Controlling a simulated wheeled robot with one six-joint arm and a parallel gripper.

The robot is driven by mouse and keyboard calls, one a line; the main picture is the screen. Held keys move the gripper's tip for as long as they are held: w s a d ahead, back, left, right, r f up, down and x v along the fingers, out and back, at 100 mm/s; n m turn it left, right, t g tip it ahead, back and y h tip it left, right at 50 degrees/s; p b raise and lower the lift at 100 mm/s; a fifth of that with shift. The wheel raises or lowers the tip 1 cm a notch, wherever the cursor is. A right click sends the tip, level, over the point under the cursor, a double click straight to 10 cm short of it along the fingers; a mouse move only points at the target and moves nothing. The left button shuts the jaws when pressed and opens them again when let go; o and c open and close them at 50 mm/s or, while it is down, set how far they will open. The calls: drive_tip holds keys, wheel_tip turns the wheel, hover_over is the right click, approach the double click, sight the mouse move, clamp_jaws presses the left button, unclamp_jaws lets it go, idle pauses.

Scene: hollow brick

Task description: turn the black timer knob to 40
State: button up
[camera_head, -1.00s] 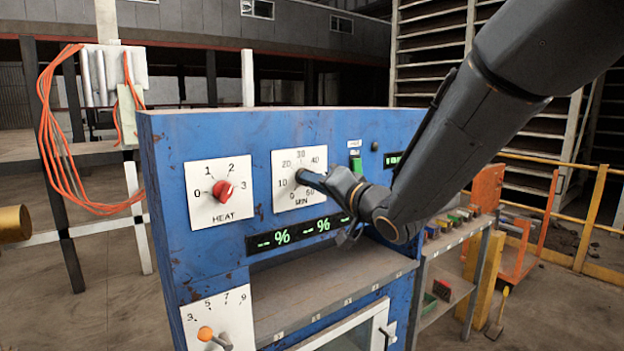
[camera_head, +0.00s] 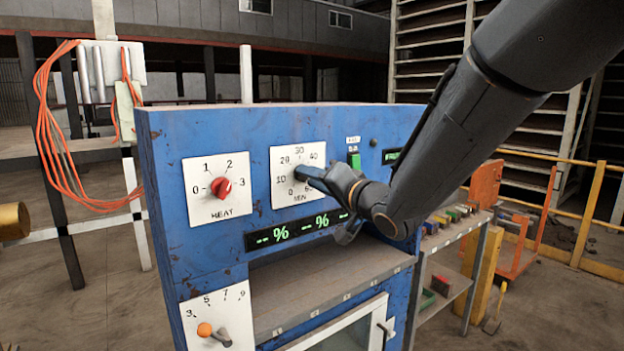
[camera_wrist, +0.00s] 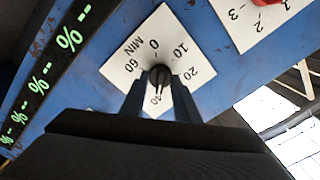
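The black timer knob (camera_head: 299,177) sits in the middle of a square white dial plate (camera_head: 284,160) marked in minutes on the blue panel. My gripper (camera_head: 312,177) comes in from the right, with its fingertips close to the knob. In the wrist view the knob (camera_wrist: 159,75) shows just ahead of and between the two spread fingertips, with small gaps at its sides. My gripper is open and holds nothing. In the head view the knob looks upright, roughly toward 30, but its exact pointing is unclear. Part of the dial is hidden behind my fingers.
A red heat knob (camera_head: 221,187) on its own white plate is left of the timer. Green digital displays (camera_head: 297,229) are below. A green switch (camera_head: 354,160) is right of the dial, close to my arm.

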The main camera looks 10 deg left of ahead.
drive_tip(key=b+v, duration=0.2)
drive_tip(key=v, duration=0.5)
drive_tip(key=shift+s+d+b, duration=0.25)
drive_tip(key=shift+d+b, duration=0.05)
drive_tip(key=s+d+f+m+g+h+b, duration=0.1)
drive_tip(key=s+d+f+g+h+b, duration=0.15)
drive_tip(key=d+f+h, duration=1.5)
drive_tip(key=s+d+f+n+g+y, duration=0.1)
drive_tip(key=s+d+f+g+y, duration=0.2)
drive_tip(key=s+d+f+g, duration=0.4)
drive_tip(key=s+d+f, duration=0.6)
drive_tip(key=s+f, duration=0.1)
drive_tip(key=s, duration=0.3)
drive_tip(key=shift+d+f+g+y, duration=0.35)
drive_tip(key=shift+f, duration=0.05)
